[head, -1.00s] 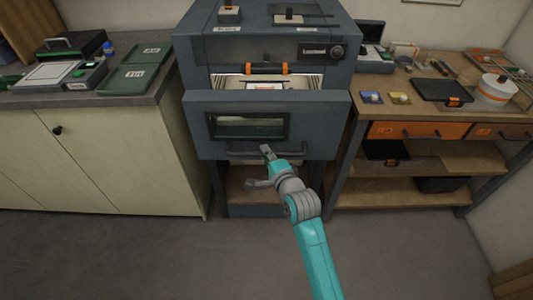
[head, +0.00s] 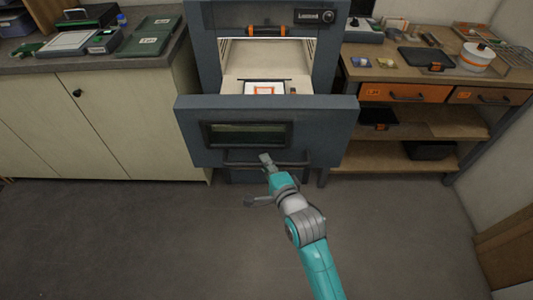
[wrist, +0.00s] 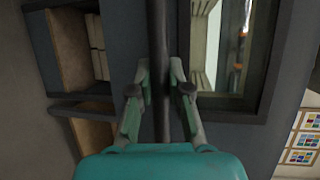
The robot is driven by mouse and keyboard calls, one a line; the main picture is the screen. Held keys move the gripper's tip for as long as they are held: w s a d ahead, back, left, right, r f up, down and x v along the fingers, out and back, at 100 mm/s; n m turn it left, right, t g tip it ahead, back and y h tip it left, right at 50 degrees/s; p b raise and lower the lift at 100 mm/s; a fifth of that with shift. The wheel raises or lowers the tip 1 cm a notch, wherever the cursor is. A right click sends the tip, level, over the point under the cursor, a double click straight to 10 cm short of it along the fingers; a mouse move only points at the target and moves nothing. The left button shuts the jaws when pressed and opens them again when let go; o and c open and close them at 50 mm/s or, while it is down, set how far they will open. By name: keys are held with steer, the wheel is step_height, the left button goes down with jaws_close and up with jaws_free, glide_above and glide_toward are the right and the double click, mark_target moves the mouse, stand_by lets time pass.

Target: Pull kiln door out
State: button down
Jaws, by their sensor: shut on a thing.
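The kiln door (head: 330,120) is a dark blue-grey panel with a small window (head: 246,134). It stands pulled out in front of the kiln (head: 210,60), with the lit, pale chamber showing behind it. A dark bar handle (head: 290,163) runs along its lower front. The fingers hide part of the bar.
A tile with an orange frame (head: 264,88) lies on the pale drawer floor behind the door. A cream cabinet (head: 110,130) stands at left, a wooden workbench (head: 430,75) with orange drawers at right. The grey floor (head: 180,240) in front is clear.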

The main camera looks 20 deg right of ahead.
steer(key=shift+s+a, duration=0.25)
steer(key=shift+s, duration=0.5)
steer(key=shift+s+a, duration=0.2)
steer(key=shift+s, duration=0.5)
steer(key=c, duration=1.1)
jaws_free()
steer(key=s+d+r, duration=0.1)
steer(key=s+r, duration=0.1)
steer(key=s, duration=0.9)
steer(key=shift+s, duration=0.35)
